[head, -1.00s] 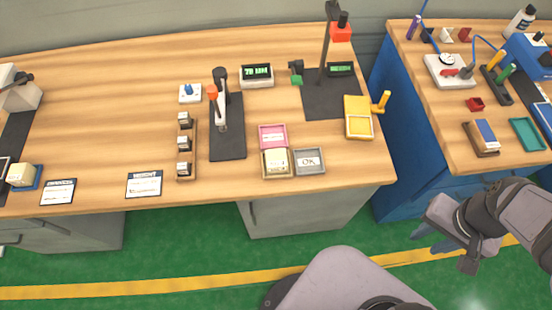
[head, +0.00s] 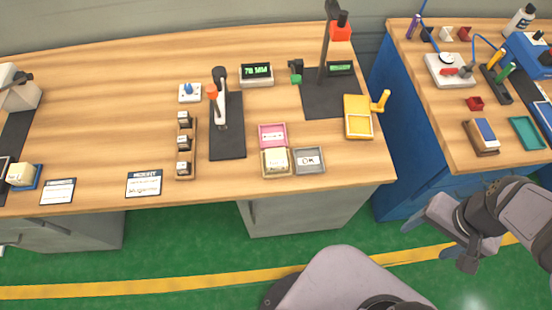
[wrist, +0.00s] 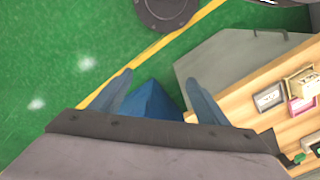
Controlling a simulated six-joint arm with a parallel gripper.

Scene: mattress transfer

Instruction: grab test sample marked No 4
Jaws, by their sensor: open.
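One cream foam block (head: 276,160) with a small label lies in a tan tray at the front of the wooden bench. Another cream block (head: 21,175) sits on a blue tray at the far left. Their marks are too small to read, so I cannot tell which is No 4. My gripper (head: 418,232) is open and empty over the green floor, in front of the gap between the benches and right of both blocks. In the wrist view its two fingers (wrist: 158,88) stand apart with nothing between them. A cream block (wrist: 304,82) shows at that view's right edge.
A pink tray (head: 272,136) and a grey OK tray (head: 309,161) adjoin the tan tray. A wooden rack (head: 194,150) of small blocks, a black-based press (head: 228,140), a tall stand (head: 325,60) and a yellow tray (head: 358,128) stand nearby. The blue bench (head: 400,160) is at right.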

